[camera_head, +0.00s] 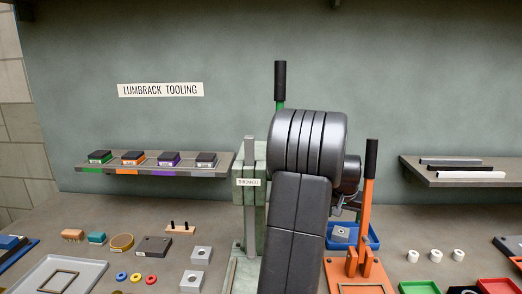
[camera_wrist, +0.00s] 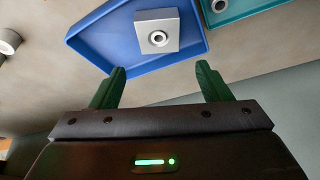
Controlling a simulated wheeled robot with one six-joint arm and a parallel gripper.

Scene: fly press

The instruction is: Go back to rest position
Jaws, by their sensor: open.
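My gripper (camera_wrist: 162,88) is open and empty in the wrist view, its two green fingers spread apart. Beyond the fingertips is a blue tray (camera_wrist: 95,45) with a grey square block (camera_wrist: 157,42) in it; the block has a round collar and hole on top. In the head view my dark arm rises in the centre and hides part of the press. The blue tray (camera_head: 372,243) and block (camera_head: 341,235) show just right of my arm. My gripper is mostly hidden behind the arm there.
A green press (camera_head: 249,215) stands left of my arm, and an orange lever press (camera_head: 368,195) stands close on the right. A shelf (camera_head: 150,168) with several dies is at left, another shelf (camera_head: 460,180) with bars at right. Small parts and a grey tray (camera_head: 92,267) cover the left bench.

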